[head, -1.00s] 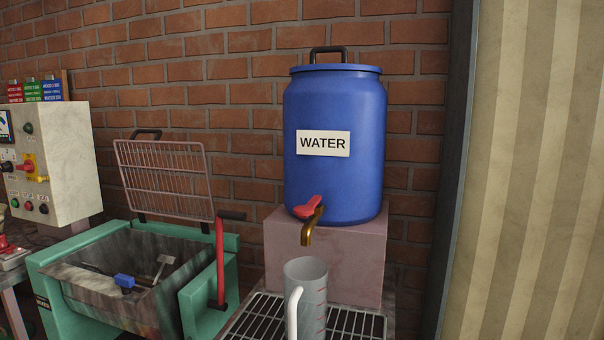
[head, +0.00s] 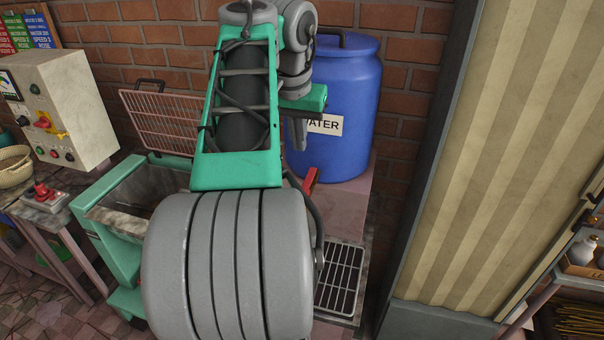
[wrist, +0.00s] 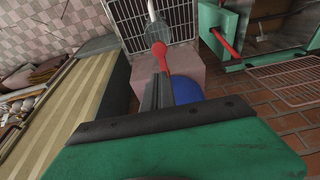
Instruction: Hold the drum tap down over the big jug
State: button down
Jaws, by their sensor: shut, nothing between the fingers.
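The blue water drum (head: 350,130) stands on a pink block by the brick wall, partly behind my arm. Its red tap lever (head: 310,180) shows just below my gripper (head: 299,146). In the wrist view the red lever (wrist: 158,50) lies just beyond the tips of my gripper (wrist: 160,80), which is shut and empty. I cannot tell whether the fingers touch the lever. The drum (wrist: 187,90) is a small blue patch there. The big jug (wrist: 157,32) shows in part beyond the lever; in the head view my arm hides it. The spout is hidden.
The jug's place has a drain grate (head: 340,280), with bare grate showing on its right. A green trough machine (head: 115,240) with a raised wire guard (head: 160,122) is on the left. A striped panel (head: 480,160) closes off the right side.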

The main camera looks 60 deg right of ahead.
jog(key=b, duration=0.9)
send_near(307, 182)
jog(key=f, duration=0.1)
jog(key=a+f, duration=0.2)
jog(key=f, duration=0.1)
jog(key=shift+s+a, duration=0.25)
jog(key=shift+s, duration=0.05)
jog(key=shift+f, duration=0.65)
